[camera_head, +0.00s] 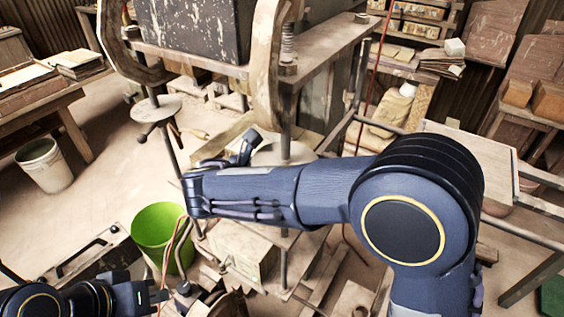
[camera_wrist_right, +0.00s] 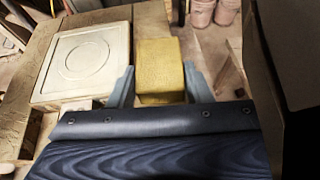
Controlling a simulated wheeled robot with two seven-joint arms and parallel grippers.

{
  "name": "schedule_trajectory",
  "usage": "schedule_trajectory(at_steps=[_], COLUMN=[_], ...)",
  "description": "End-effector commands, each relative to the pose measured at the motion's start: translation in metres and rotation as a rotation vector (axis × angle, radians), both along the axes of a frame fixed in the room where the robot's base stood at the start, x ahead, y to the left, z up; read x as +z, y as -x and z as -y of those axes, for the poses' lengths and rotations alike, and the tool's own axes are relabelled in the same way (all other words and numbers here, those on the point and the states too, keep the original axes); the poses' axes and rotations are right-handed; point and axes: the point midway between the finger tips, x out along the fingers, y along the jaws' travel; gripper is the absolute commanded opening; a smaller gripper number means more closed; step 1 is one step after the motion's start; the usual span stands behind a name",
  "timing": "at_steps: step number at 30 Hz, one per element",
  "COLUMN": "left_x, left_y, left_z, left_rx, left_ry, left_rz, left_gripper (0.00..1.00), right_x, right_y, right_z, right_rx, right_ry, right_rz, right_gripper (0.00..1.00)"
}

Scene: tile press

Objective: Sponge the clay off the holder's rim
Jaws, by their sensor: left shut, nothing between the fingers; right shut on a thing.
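A yellow sponge (camera_wrist_right: 160,68) sits between the fingers of my right gripper (camera_wrist_right: 162,88) in the right wrist view. That gripper is shut on it. A pale square piece (camera_wrist_right: 88,62) with a ring pattern and a raised border, which looks like the holder with its tile, lies on wooden boards just left of the sponge. I cannot tell whether the sponge touches its rim, and no separate clay can be made out. In the head view my right arm hides most of its own gripper and the sponge. My left gripper (camera_head: 158,297) is shut and empty at the lower left.
The press (camera_head: 195,32) with its thick frame stands at the top middle, close to my right forearm. A green bucket (camera_head: 160,236) stands near my left gripper. A white bucket (camera_head: 44,164) is farther left. Crowded shelves and benches are at right; open floor lies at left.

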Motion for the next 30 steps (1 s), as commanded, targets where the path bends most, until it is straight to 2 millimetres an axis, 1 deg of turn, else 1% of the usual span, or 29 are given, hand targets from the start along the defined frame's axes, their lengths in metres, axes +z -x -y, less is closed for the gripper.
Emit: schedule_trajectory(at_steps=[3,11,14,22,30], left_x=[0.000,0.000,0.001,0.007,0.007], left_y=[0.000,0.000,0.000,0.000,0.000], left_z=[0.000,0.000,0.000,0.000,0.000], left_rx=[0.000,0.000,0.000,0.000,0.000], left_ry=[0.000,0.000,0.000,0.000,0.000], left_rz=[0.000,0.000,0.000,0.000,0.000], left_gripper=[0.00,0.00,0.00,0.00,0.00], right_x=[-0.002,-0.003,-0.003,-0.001,-0.001], right_y=[0.005,0.005,0.002,-0.016,-0.019], right_z=[-0.003,-0.003,-0.001,0.011,0.013], right_rx=[0.001,0.002,0.002,0.000,0.000], right_ry=[-0.001,-0.001,-0.001,-0.001,0.000], right_rz=[-0.004,-0.007,-0.008,-0.006,-0.005], right_gripper=[0.25,0.25,0.25,0.25,0.25])
